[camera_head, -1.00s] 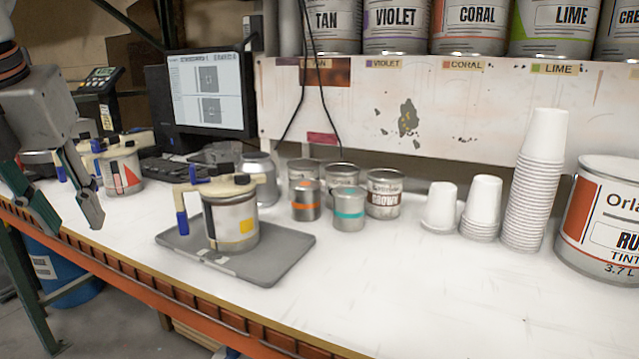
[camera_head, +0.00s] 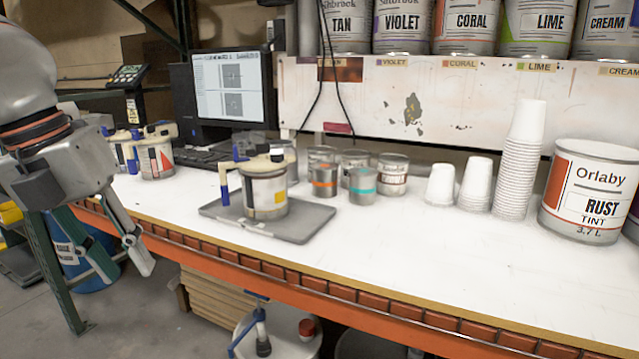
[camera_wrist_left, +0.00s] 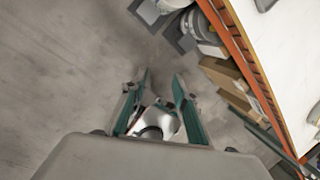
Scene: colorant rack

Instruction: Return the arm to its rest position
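My left gripper (camera_head: 127,268) hangs fingers-down at the left of the head view, in front of the workbench (camera_head: 420,270) and beyond its front edge. Its two fingers are apart. In the left wrist view my left gripper (camera_wrist_left: 163,76) shows both fingers spread, with grey floor beyond the tips. A pale, shiny rounded shape (camera_wrist_left: 157,122) shows between the finger bases; I cannot tell what it is. No bench object touches the fingers. My right gripper is in neither view.
A dispenser can (camera_head: 265,192) stands on a grey tray (camera_head: 300,228). Small tins, paper cups (camera_head: 520,160) and a Rust tint can (camera_head: 590,195) stand farther right. The orange bench edge (camera_head: 330,300) runs near the gripper. A blue drum (camera_head: 85,260) is behind it.

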